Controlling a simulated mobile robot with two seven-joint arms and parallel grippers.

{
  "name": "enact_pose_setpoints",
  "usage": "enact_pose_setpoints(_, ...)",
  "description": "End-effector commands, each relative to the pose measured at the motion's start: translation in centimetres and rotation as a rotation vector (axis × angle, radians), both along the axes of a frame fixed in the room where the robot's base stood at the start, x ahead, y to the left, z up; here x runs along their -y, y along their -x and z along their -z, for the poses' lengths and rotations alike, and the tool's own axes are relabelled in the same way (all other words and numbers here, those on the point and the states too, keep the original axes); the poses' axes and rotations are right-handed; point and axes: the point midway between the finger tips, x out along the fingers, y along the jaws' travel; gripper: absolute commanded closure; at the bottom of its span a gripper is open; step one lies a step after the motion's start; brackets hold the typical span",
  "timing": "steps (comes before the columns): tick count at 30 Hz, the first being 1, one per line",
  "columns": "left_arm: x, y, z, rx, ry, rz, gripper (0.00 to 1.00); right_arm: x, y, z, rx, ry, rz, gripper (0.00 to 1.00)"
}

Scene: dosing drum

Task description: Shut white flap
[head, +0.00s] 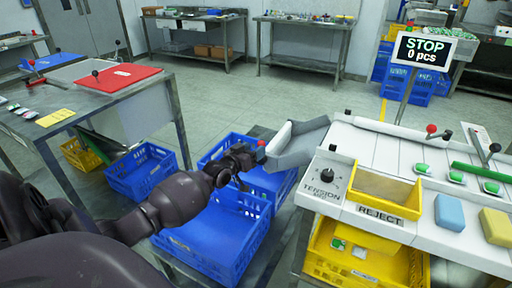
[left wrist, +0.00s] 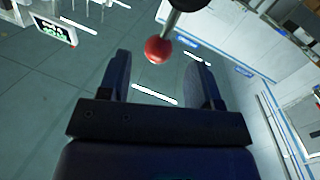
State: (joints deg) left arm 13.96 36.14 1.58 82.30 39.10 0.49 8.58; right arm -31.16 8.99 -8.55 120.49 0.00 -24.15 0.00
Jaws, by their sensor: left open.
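The white flap (head: 279,138) stands at the lower left end of the grey chute (head: 303,143). A red ball knob (head: 262,143) shows at its left edge. My left gripper (head: 246,160) is just left of and below this knob, over the blue crates. In the left wrist view a red ball (left wrist: 158,50) on a dark rod appears between and beyond the fingertips. The fingers are spread and empty; whether they touch the ball cannot be told. The flap's panel is not clear in the wrist view. My right gripper is not in view.
Blue crates (head: 222,238) stand below my left arm. A yellow REJECT bin (head: 385,188) and the TENSION dial (head: 328,178) are right of the chute. A STOP, 0 pcs sign (head: 424,50) stands behind. A side table with a red board (head: 118,76) is at left.

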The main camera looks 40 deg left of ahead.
Motion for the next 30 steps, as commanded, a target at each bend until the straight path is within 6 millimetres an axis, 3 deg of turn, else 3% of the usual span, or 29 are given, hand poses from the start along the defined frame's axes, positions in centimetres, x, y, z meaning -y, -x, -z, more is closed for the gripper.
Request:
enact_pose_setpoints(9, 0.2, 5.3, -0.5, 0.003, 0.001, 0.0, 0.42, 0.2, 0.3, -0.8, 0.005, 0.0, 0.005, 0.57)
enact_pose_setpoints(15, 0.2, 7.4, -0.5, 0.001, 0.001, 0.0, 0.42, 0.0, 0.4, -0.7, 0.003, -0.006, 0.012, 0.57)
enact_pose_setpoints(30, 0.3, 8.1, -0.4, 0.001, 0.0, 0.0, 0.42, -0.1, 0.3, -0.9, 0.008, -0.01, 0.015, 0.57)
